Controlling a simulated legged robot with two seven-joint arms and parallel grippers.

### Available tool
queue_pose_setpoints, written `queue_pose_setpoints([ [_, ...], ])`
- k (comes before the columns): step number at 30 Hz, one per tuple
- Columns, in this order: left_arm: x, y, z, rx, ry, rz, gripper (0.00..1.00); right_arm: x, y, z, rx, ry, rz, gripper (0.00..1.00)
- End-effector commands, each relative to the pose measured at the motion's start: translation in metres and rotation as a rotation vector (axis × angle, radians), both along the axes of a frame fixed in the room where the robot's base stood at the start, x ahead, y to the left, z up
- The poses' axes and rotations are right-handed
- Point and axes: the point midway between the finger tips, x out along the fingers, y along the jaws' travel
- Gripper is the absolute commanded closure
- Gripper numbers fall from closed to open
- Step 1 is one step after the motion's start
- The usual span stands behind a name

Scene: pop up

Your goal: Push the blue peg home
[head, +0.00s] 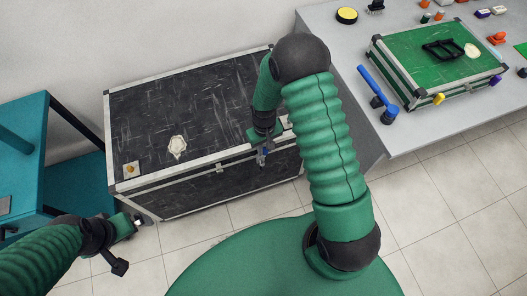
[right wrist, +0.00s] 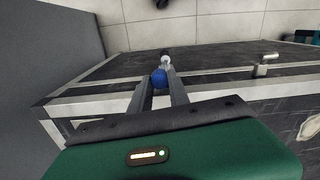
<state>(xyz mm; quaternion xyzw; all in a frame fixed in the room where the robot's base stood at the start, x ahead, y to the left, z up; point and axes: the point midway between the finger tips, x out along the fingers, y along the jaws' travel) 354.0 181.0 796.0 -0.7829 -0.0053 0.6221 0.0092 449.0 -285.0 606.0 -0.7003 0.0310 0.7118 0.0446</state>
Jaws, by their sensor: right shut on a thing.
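The blue peg (right wrist: 158,78) shows in the right wrist view as a round blue end between the two fingers of my right gripper (right wrist: 166,68). A small pale round part lies just past it at the fingertips. In the head view my right gripper (head: 264,153) is at the front top edge of the black case (head: 215,95), near its right corner, with a bit of blue at its tips. The peg's far end and its seat are hidden. My left gripper (head: 143,219) is low at the left, near the case's front left corner; its jaws are too small to read.
A grey table (head: 330,55) at the right holds a green-topped case (head: 430,50), a blue tool (head: 377,95) and several small items. A teal stand (head: 60,160) is at the left. A cream patch (head: 178,146) and a brass-coloured fitting (head: 131,169) are on the black case.

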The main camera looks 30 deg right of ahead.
Motion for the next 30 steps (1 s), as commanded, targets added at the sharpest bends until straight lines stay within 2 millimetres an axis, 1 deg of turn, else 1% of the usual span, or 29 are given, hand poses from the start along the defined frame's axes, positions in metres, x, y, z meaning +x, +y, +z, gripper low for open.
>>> queue_pose_setpoints([
  [4,0.0,0.001,0.001,0.0,0.0,0.003,0.0,0.0,0.004,0.003,-0.005,-0.001,0.002,1.0],
  [8,0.0,0.001,0.002,0.0,0.0,0.004,0.0,0.0,0.001,0.002,0.0,-0.001,0.004,1.0],
  [12,0.0,0.001,0.008,0.0,0.0,0.003,0.0,0.0,-0.002,0.002,0.005,-0.001,0.014,1.0],
  [24,0.0,0.001,-0.02,-0.001,0.0,0.003,0.0,-0.001,0.003,-0.04,-0.001,0.0,0.017,1.0],
  [28,0.0,0.001,-0.023,0.0,0.0,0.003,0.0,0.0,0.002,-0.046,0.0,-0.001,0.017,1.0],
  [30,0.0,0.001,-0.021,0.0,0.0,0.003,0.0,0.0,0.001,-0.043,0.002,-0.003,0.017,1.0],
])
